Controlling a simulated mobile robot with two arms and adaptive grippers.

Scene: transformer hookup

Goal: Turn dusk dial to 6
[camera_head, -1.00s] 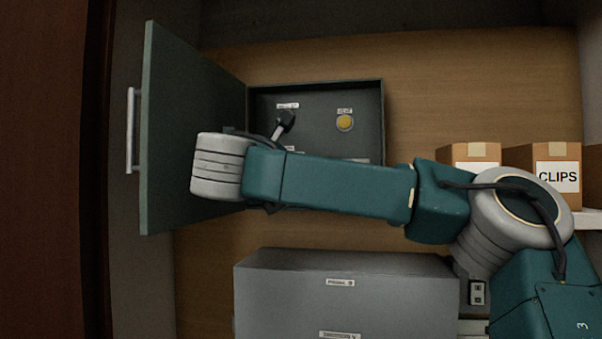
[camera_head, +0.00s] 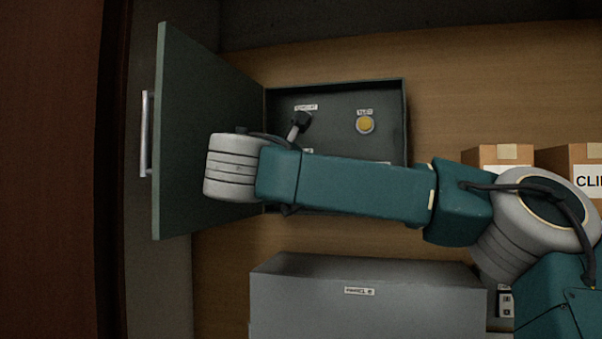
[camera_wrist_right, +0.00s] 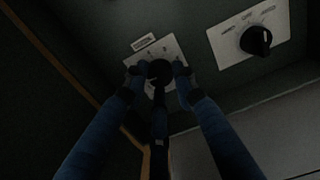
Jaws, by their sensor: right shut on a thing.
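The green control box (camera_head: 396,100) stands open on the wooden wall in the head view. In the right wrist view, a black round dial (camera_wrist_right: 158,72) sits on a pale marked plate (camera_wrist_right: 143,57), with a small label above that I cannot read. The dial's setting is too dark and blocked to read. In the head view my right arm hides this dial and the gripper. My left gripper is in neither view.
A second black knob (camera_wrist_right: 257,41) on a white plate is right of the gripped dial. The box also holds a black-ended lever (camera_head: 301,121) and a yellow button (camera_head: 365,124). The open door (camera_head: 200,120) is at the left. A grey cabinet (camera_head: 300,300) stands below; cartons (camera_head: 488,158) are right.

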